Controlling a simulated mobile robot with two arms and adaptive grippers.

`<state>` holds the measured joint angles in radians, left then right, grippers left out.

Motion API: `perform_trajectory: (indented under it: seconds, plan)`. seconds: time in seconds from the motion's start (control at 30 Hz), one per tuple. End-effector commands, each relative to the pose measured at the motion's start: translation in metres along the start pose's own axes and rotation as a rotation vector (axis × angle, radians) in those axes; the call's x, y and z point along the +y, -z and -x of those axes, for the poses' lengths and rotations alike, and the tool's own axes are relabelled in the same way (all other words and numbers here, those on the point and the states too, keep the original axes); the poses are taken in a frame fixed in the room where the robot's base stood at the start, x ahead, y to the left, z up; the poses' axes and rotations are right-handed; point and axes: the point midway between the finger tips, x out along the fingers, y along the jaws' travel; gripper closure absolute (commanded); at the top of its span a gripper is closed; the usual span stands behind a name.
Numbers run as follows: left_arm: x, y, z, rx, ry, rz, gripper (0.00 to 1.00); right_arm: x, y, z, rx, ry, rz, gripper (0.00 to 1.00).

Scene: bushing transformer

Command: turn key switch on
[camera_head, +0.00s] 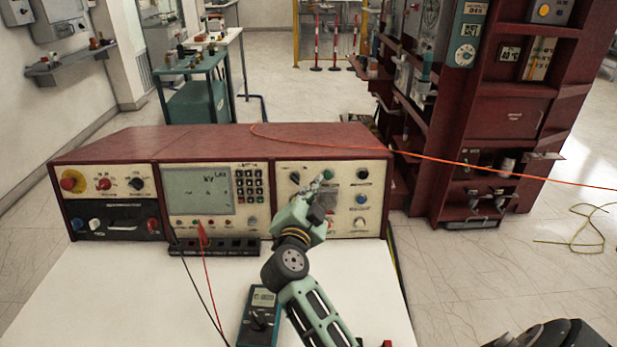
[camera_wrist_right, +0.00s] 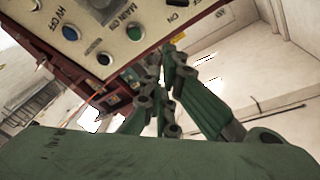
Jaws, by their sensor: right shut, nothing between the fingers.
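The red-cased control console (camera_head: 225,140) stands on a white table, with three front panels. Its right panel (camera_head: 343,212) carries dark knobs, a green button (camera_head: 328,174) and a blue button (camera_head: 361,198). I cannot tell for sure which control is the key switch. My right gripper (camera_head: 322,181) is shut and empty in front of this panel's upper middle, close to the green button; contact is unclear. In the right wrist view its fingers (camera_wrist_right: 166,62) are together near the panel's edge, beside labels reading "MAIN ON" and "HV OFF". My left gripper is not in view.
A multimeter (camera_head: 261,318) lies on the white table (camera_head: 110,300) beside my right arm. Red and black leads run from the console's middle panel. An orange cable (camera_head: 450,158) crosses at the right, before a red shelf rack (camera_head: 515,115). The table's left part is clear.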

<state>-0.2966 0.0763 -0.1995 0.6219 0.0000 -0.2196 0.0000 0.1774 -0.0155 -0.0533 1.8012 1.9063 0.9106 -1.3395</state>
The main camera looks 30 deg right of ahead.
Motion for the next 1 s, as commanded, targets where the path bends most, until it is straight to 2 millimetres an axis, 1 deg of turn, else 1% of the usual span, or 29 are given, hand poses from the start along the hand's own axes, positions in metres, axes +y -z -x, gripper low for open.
perform_trajectory:
  seconds: [0.17, 0.23, 0.4, 0.47, 0.5, 0.53, 0.7, 0.83, 1.0]
  plan:
    - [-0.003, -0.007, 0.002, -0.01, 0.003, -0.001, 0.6, -0.001, 0.002, -0.031, 0.005, 0.002, 0.002, 1.0]
    - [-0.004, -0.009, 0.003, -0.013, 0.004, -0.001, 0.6, -0.001, 0.003, -0.047, 0.006, 0.003, 0.001, 1.0]
    - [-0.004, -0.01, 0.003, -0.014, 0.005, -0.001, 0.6, -0.001, 0.002, -0.084, 0.006, 0.003, 0.002, 1.0]
    - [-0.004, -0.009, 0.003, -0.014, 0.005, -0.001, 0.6, -0.001, 0.003, -0.095, 0.005, 0.003, 0.002, 1.0]
    - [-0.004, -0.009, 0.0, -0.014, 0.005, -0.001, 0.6, 0.001, -0.008, -0.091, -0.002, 0.003, 0.001, 1.0]
    - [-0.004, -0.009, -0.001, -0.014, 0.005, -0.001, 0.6, 0.001, -0.014, -0.089, -0.002, 0.002, 0.001, 1.0]
    - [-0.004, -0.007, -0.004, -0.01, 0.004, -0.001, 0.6, 0.0, -0.03, -0.082, 0.002, 0.004, 0.001, 1.0]
    - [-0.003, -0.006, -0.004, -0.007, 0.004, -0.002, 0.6, -0.001, -0.036, -0.08, 0.003, 0.004, -0.001, 1.0]
    - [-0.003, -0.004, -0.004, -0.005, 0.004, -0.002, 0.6, -0.001, -0.036, -0.079, 0.003, 0.004, -0.001, 1.0]
